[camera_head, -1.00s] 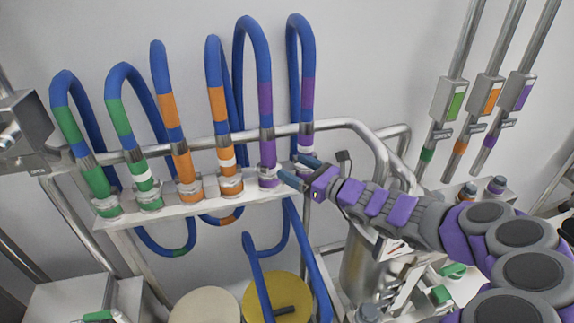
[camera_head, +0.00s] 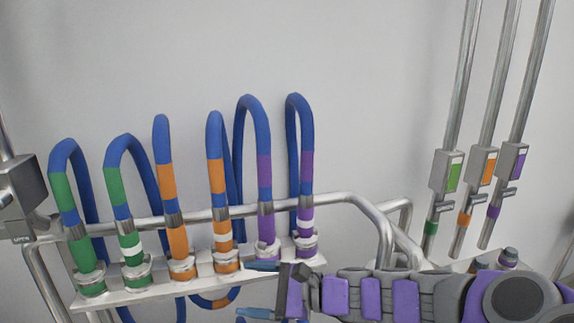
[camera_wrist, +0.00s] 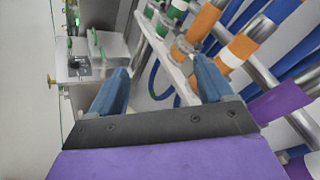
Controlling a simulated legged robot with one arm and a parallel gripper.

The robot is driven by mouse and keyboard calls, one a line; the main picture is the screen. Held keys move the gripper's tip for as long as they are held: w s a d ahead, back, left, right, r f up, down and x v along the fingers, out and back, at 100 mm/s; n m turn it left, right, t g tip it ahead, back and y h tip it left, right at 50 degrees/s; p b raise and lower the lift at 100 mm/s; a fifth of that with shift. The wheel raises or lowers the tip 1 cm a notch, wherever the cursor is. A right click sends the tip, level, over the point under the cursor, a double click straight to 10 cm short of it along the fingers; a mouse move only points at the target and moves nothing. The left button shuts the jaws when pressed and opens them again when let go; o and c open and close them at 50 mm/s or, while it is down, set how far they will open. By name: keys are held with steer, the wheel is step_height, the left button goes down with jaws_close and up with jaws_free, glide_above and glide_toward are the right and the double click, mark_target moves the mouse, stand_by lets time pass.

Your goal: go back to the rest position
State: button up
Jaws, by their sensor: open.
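My gripper (camera_head: 262,290) is open and empty in the head view, at the lower middle. Its blue fingers point left, in front of the right end of the hose rack shelf (camera_head: 150,297). In the wrist view my gripper (camera_wrist: 160,92) shows two blue fingers spread apart with nothing between them. My purple and grey arm reaches in from the lower right of the head view. No marker shows the rest position.
Blue hoses with green, orange (camera_head: 180,240) and purple (camera_head: 307,175) bands stand on the shelf, close to my gripper. A metal rail (camera_head: 330,200) runs behind them. Vertical pipes with coloured labels (camera_head: 453,172) stand at right. The wall above is clear.

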steer(key=s+d+f+n+g+h+b, duration=0.1)
steer(key=s+f+n+g+h+b, duration=0.2)
steer(key=s+f+n, duration=0.45)
steer(key=s+f+n+g+h+b, duration=0.25)
steer(key=s+f, duration=0.25)
steer(key=s, duration=0.5)
steer(key=s+d+f+n+h+b, duration=0.2)
steer(key=s+d+f+h, duration=0.2)
steer(key=d, duration=0.5)
steer(key=s+d+f+n+h+b, duration=0.1)
steer(key=s+d+f+h+b, duration=0.2)
steer(key=s+d+f+h, duration=0.2)
steer(key=s+d+h, duration=0.1)
steer(key=s+d, duration=0.2)
steer(key=d, duration=0.2)
steer(key=shift+f+n, duration=0.3)
steer(key=shift+n, duration=0.1)
steer(key=shift+w, duration=0.1)
